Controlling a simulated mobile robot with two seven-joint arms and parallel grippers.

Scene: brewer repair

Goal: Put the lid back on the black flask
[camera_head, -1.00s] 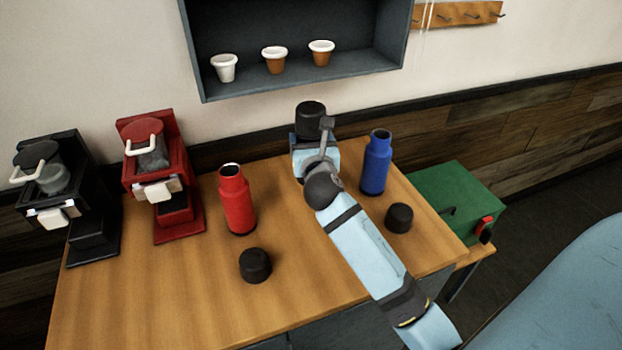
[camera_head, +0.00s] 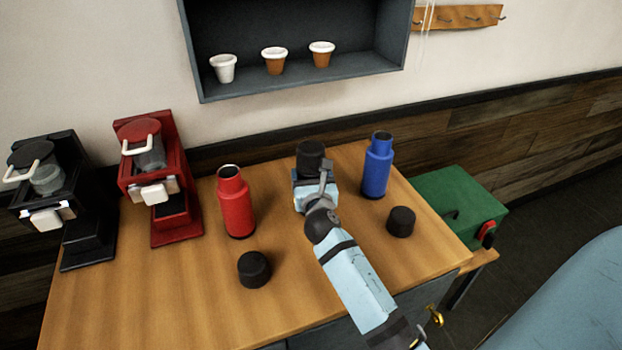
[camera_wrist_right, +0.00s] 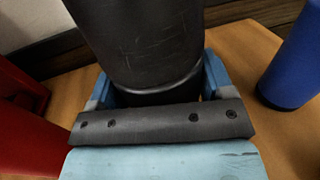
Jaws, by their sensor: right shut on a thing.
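My right gripper (camera_head: 313,188) is shut around the lower part of a black, lid-like cylinder (camera_head: 310,155) at the back middle of the table. In the right wrist view, the dark scuffed cylinder (camera_wrist_right: 140,42) stands between the blue fingers, its lower edge close to the gripper's dark bar. The gripper and arm hide what is below it. I cannot tell whether the black flask's body is underneath. Two similar black lids lie on the table, one in front of the red flask (camera_head: 254,270) and one by the blue flask (camera_head: 401,221). My left gripper is not in view.
The open red flask (camera_head: 238,205) stands left of my gripper and the open blue flask (camera_head: 377,168) right of it. Red (camera_head: 160,180) and black (camera_head: 60,205) brewers stand at the left. A green box (camera_head: 455,200) is at the right. The table's front left (camera_head: 150,300) is clear.

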